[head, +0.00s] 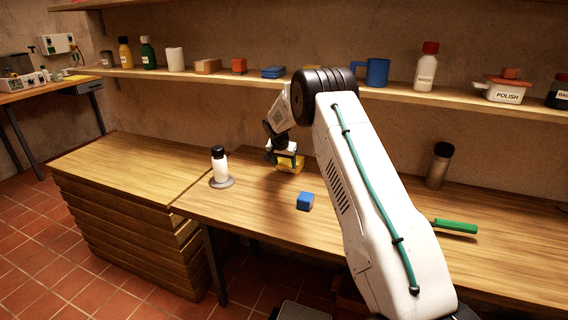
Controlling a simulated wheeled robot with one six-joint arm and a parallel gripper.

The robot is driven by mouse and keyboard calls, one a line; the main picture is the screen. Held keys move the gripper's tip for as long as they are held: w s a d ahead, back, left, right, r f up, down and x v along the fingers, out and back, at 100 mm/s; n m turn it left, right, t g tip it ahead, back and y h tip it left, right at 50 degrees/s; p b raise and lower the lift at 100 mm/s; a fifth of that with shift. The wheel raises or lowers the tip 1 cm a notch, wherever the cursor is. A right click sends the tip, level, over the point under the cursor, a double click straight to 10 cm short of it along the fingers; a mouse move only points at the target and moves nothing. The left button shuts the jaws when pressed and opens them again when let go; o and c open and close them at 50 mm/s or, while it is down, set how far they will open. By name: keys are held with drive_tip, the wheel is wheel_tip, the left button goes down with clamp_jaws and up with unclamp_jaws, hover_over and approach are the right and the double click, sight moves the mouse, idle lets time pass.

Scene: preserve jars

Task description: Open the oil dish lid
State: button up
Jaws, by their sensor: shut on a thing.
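My gripper (286,160) is low over the middle of the workbench, towards its back, pointing down and shut on a yellow thing (290,166). The gripper covers part of this yellow thing, so its full shape and any lid are hidden. I cannot tell whether it is the oil dish or part of it. No label reading oil shows. A white dish with an orange lid (507,90), labelled POLISH, stands on the shelf at the right, apart from my gripper.
The workbench (250,222) holds a white bottle with a black cap (219,164) on a grey disc, a blue block (305,201), a dark jar (439,165) and a green-handled thing (455,226). The shelf (330,85) above carries bottles, blocks and a blue mug (376,72).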

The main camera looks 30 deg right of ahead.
sight(287, 164)
drive_tip(key=shift+w+d+r, duration=0.1)
drive_tip(key=shift+r, duration=0.15)
drive_tip(key=shift+w+d+r, duration=0.1)
drive_tip(key=shift+d+r, duration=0.05)
drive_tip(key=shift+r, duration=0.3)
drive_tip(key=shift+w+d+r, duration=0.1)
drive_tip(key=shift+r, duration=0.35)
drive_tip(key=shift+w+d+r, duration=0.15)
drive_tip(key=shift+d+r, duration=0.15)
drive_tip(key=shift+r, duration=0.2)
drive_tip(key=shift+w+d+r, duration=0.1)
drive_tip(key=shift+d+r, duration=0.2)
drive_tip(key=shift+r, duration=0.2)
drive_tip(key=shift+w+d+r, duration=0.4)
drive_tip(key=shift+r, duration=0.2)
drive_tip(key=shift+w+d+r, duration=0.35)
drive_tip(key=shift+r, duration=0.2)
drive_tip(key=shift+d, duration=0.1)
drive_tip(key=o, duration=1.4)
drive_tip(key=shift+d+f, duration=0.1)
